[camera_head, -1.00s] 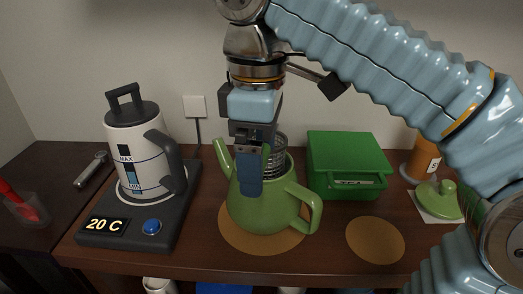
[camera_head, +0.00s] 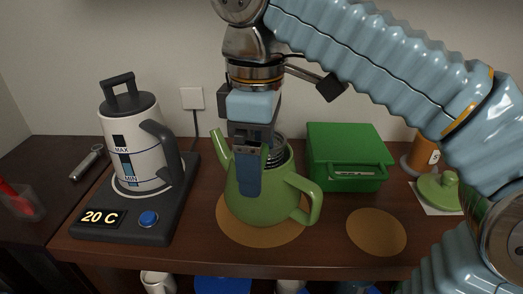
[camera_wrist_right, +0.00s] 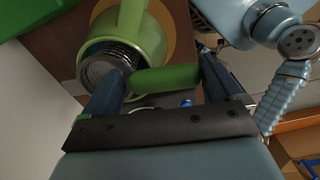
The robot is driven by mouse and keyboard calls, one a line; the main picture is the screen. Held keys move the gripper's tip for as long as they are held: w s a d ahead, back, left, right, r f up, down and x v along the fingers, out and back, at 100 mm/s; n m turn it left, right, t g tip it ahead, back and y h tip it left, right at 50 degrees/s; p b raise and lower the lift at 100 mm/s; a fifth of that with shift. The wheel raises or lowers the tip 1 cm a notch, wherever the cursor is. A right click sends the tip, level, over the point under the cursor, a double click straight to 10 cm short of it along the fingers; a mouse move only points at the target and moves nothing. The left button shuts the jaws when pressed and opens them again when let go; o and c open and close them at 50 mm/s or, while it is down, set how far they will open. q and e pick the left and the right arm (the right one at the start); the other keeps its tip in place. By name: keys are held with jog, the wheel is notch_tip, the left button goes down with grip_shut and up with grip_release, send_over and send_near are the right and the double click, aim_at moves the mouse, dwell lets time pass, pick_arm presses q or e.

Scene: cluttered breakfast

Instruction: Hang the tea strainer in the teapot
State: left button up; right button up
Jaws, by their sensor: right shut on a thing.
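The green teapot (camera_head: 262,197) stands upright on a brown round mat, spout to the left and handle to the right. The tea strainer (camera_head: 279,151) is a metal mesh basket at the teapot's mouth. Its rim shows above the opening and its lower part is hidden inside. In the right wrist view the mesh (camera_wrist_right: 98,66) sits within the opening of the teapot (camera_wrist_right: 152,32). My right gripper (camera_head: 248,190) points down in front of the teapot. It is shut on the strainer's green handle (camera_wrist_right: 165,79). My left gripper is not in view.
A kettle (camera_head: 133,150) stands on a base reading 20 C at left. A green box (camera_head: 345,160) is behind right of the teapot. The green lid (camera_head: 438,190) lies on a white square at right. A bare brown mat (camera_head: 376,232) lies in front of the box.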

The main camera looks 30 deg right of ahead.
jog(key=shift+f+b, duration=0.65)
jog(key=shift+f, duration=0.4)
jog(key=o, duration=1)
jog(key=shift+o, duration=0.2)
jog(key=shift+r, duration=0.1)
jog(key=shift+r+p, duration=0.6)
jog(key=shift+p, duration=0.15)
jog(key=r+p, duration=0.2)
jog(key=a+r+p, duration=0.1)
jog(key=r+p, duration=0.1)
jog(key=shift+r+p, duration=0.35)
jog(key=shift+p, duration=0.05)
jog(key=shift+d+r+p, duration=0.1)
jog(key=shift+r+p, duration=0.15)
jog(key=shift+p, duration=0.1)
jog(key=shift+d+f, duration=0.1)
